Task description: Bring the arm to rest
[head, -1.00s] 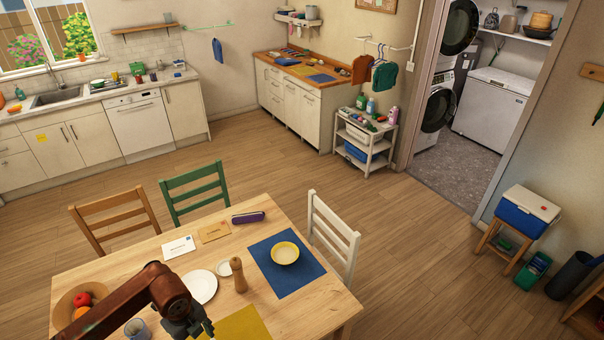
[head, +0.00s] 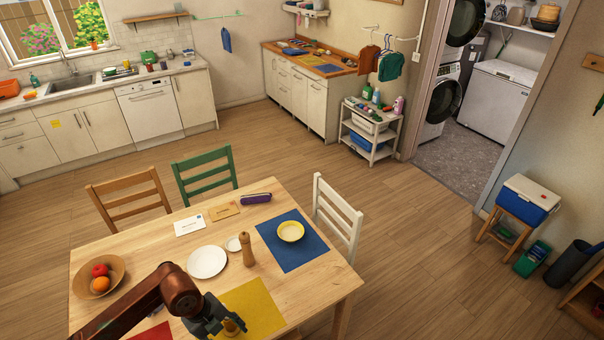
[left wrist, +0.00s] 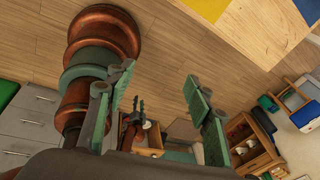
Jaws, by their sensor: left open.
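My left arm reaches in from the bottom left of the head view, and its gripper (head: 222,328) is over the near part of the dining table (head: 330,293), by the yellow placemat (head: 262,297). In the left wrist view the two fingers of the left gripper (left wrist: 160,85) stand wide apart with nothing between them. Beyond them are floor and a table edge. A small brown item (head: 233,327) shows beside the gripper in the head view; I cannot tell whether they touch.
The table holds a fruit bowl (head: 118,273), white plate (head: 207,262), pepper mill (head: 248,250), and yellow bowl (head: 290,231) on a blue placemat (head: 310,257). Chairs stand around it, including a white one (head: 338,222) at right. Open floor (head: 430,240) lies to the right.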

